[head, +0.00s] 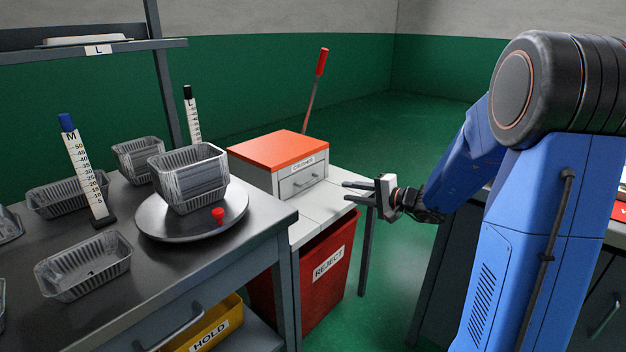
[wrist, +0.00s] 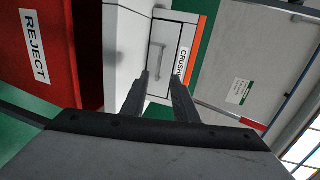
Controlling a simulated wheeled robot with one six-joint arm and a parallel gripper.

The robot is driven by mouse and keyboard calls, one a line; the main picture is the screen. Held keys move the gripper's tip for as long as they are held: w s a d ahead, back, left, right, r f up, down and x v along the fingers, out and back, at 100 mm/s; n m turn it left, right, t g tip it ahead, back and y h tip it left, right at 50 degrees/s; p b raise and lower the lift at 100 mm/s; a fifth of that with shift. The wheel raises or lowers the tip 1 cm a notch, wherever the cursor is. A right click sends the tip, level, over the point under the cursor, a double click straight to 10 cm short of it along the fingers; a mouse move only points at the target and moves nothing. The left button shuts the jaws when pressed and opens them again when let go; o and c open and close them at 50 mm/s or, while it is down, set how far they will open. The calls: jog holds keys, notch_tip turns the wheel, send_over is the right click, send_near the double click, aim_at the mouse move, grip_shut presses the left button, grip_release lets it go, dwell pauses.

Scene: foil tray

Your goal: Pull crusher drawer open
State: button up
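The crusher (head: 279,151) is a white box with an orange top, on a white stand beyond the steel table. Its drawer (head: 301,182) is on the front under the label and sits flush, closed. A grey bar handle (head: 302,183) is on the drawer front. In the wrist view the handle (wrist: 160,57) shows just beyond my fingertips, roughly between them. My gripper (head: 346,191) is open and empty, to the right of the drawer front and apart from it. Its two fingers also show in the wrist view (wrist: 160,82), pointing at the drawer.
A red reject bin (head: 328,270) stands under the crusher's stand. A red-handled lever (head: 320,62) rises behind the crusher. The steel table at left holds a round turntable (head: 222,219), foil trays (head: 82,266) and two gauges. A yellow hold bin (head: 208,330) is below.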

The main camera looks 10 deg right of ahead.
jog(key=x, duration=0.6)
jog(key=d+x, duration=0.1)
jog(key=x, duration=0.5)
jog(key=w+x, duration=0.1)
jog(key=x, duration=0.4)
jog(key=shift+w, duration=0.45)
grip_shut()
